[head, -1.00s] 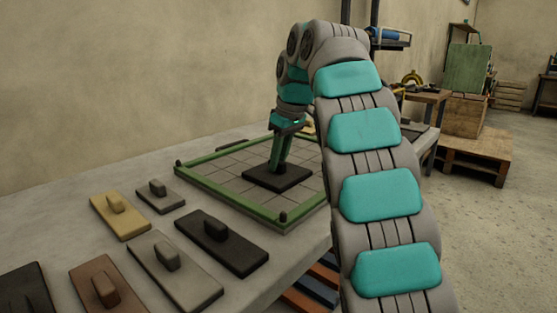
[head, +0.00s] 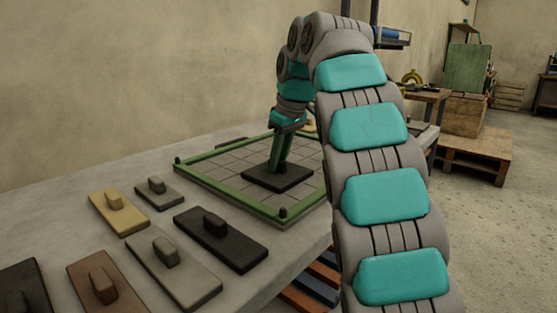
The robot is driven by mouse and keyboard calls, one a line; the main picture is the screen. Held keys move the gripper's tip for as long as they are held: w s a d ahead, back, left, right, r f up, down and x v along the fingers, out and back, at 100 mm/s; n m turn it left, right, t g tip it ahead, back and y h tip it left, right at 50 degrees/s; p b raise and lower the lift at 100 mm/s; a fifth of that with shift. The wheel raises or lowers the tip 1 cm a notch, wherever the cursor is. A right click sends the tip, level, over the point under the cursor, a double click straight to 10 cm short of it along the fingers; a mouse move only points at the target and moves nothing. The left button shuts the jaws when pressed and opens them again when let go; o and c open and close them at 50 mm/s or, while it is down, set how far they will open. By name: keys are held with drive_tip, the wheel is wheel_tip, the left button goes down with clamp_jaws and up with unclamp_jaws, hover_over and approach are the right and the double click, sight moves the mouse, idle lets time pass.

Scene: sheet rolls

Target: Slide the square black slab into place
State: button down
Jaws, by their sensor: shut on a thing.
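The square black slab (head: 292,181) lies flat on the gridded floor of the green-framed tray (head: 220,203), inside the rim and toward the right of the part I can see. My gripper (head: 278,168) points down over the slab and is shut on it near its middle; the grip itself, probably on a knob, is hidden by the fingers. The right side of the tray is partly hidden behind my arm.
In front of the tray lie several knobbed slabs: tan (head: 120,215), small grey (head: 160,194), long black (head: 222,240), grey (head: 172,270), brown (head: 104,285) and another dark one (head: 22,290). Grid squares left of the held slab are bare. A wall stands behind the table.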

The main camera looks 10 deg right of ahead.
sight(277, 187)
drive_tip(key=shift+s+a+b, duration=0.25)
drive_tip(key=shift+s+b, duration=0.35)
drive_tip(key=shift+s, duration=0.7)
drive_tip(key=shift+s+a+b, duration=0.2)
drive_tip(key=shift+s+b, duration=0.4)
drive_tip(key=shift+s, duration=0.75)
drive_tip(key=shift+s+a+b, duration=0.25)
drive_tip(key=shift+s+b, duration=0.35)
drive_tip(key=shift+s, duration=0.7)
drive_tip(key=c, duration=0.7)
unclamp_jaws()
drive_tip(key=shift+o, duration=0.2)
